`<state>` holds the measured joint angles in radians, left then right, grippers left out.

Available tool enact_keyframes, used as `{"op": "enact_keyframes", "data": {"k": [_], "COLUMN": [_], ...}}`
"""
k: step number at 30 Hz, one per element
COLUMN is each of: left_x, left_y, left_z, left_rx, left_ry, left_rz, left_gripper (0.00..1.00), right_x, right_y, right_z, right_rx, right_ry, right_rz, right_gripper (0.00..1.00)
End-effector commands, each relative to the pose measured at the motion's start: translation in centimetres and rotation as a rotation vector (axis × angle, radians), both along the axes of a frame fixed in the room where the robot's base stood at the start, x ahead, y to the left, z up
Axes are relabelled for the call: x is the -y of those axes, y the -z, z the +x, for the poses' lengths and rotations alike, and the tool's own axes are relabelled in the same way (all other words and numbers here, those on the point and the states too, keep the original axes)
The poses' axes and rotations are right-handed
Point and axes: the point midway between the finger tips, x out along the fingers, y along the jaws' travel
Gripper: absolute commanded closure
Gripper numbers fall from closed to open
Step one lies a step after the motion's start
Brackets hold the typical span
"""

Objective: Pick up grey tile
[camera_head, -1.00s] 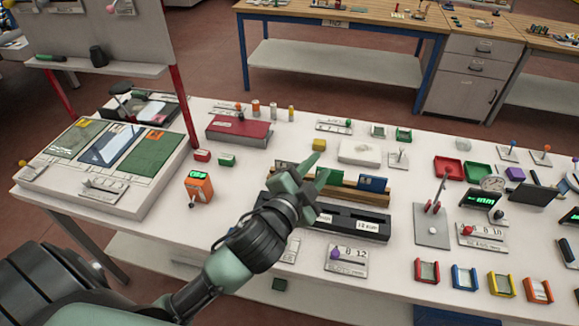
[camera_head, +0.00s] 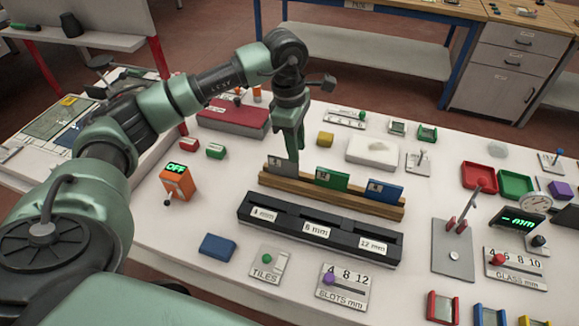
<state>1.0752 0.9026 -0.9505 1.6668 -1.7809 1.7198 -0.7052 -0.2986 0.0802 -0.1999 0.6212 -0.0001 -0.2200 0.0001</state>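The grey tile (camera_head: 283,169) stands upright at the left end of a wooden rack (camera_head: 332,195). A green tile (camera_head: 331,178) and a blue tile (camera_head: 384,191) stand to its right in the same rack. My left gripper (camera_head: 288,152) points down at the grey tile's top edge, with its green fingers overlapping the tile in the picture. From this angle I cannot tell whether the fingers are apart or closed on it. My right gripper is not in view.
A black slotted block (camera_head: 318,229) lies in front of the rack. An orange device reading OFF (camera_head: 178,184) stands left, and a blue block (camera_head: 217,247) lies at the front.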

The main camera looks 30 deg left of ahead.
Motion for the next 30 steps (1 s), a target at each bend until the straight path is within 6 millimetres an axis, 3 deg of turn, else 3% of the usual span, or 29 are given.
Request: {"op": "enact_keyframes", "data": {"k": [1, 5, 21, 30], "left_x": [-1.8, -3.7, -4.0, -4.0], "left_y": [-0.3, -0.2, 6.4, 7.1], "left_z": [0.0, -0.3, 0.0, 0.0], "left_rx": [-0.010, -0.028, -0.030, -0.028], "left_ry": [-0.010, -0.021, -0.019, -0.020], "left_rz": [0.053, 0.113, 0.113, 0.113], "left_gripper": [0.71, 0.71, 0.71, 0.71], "right_x": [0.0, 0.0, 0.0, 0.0], "right_y": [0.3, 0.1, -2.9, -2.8], "right_z": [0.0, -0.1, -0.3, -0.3], "right_rx": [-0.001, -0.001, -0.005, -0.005], "right_ry": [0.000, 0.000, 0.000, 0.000], "right_rz": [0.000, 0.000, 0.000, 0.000], "right_gripper": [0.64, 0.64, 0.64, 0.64]}}
